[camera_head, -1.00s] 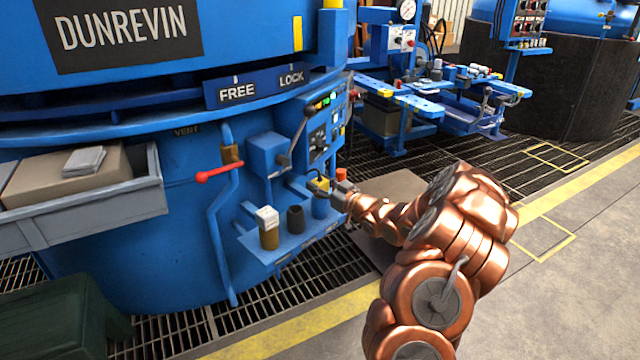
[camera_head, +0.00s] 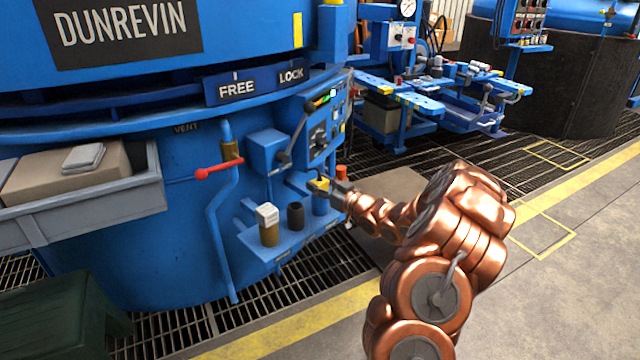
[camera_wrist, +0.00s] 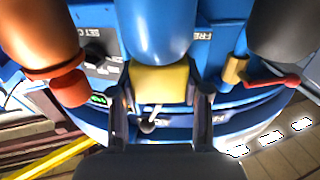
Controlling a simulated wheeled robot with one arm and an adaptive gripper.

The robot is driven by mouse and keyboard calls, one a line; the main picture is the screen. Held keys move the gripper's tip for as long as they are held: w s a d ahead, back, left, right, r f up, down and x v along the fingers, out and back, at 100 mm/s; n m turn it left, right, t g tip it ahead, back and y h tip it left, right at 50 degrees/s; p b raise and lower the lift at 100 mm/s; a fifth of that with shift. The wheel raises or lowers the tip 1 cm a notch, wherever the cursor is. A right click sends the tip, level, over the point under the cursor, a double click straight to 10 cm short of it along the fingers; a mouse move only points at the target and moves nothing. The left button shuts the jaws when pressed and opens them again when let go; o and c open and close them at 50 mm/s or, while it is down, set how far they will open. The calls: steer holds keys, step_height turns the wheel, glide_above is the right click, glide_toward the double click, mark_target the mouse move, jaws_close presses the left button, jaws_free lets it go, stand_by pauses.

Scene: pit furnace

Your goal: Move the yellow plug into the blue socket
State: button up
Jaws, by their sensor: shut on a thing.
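The yellow plug (camera_head: 318,185) is held at the mouth of the blue socket (camera_head: 320,206), on the shelf of the blue furnace. In the wrist view, the yellow plug (camera_wrist: 160,84) sits between the two dark fingers of my gripper (camera_wrist: 160,100), which is shut on it. The blue socket (camera_wrist: 158,30) lies directly beyond the plug and in line with it. The two appear to meet, but I cannot tell how deep the plug sits. In the head view, my gripper (camera_head: 331,189) reaches the plug from the right.
A dark socket (camera_head: 295,216) stands left of the blue one, then a brass-coloured socket (camera_head: 268,236) with a white plug (camera_head: 267,214). An orange part (camera_head: 341,173) is behind on the right. A lever (camera_head: 296,135) and a red-knobbed handle (camera_head: 203,174) stick out nearby.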

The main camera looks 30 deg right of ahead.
steer(key=shift+f, duration=0.1)
steer(key=o, duration=0.9)
steer(key=s+d+p, duration=0.1)
steer(key=s+d, duration=0.1)
steer(key=s, duration=0.8)
steer(key=shift+s, duration=0.4)
steer(key=shift+p, duration=0.35)
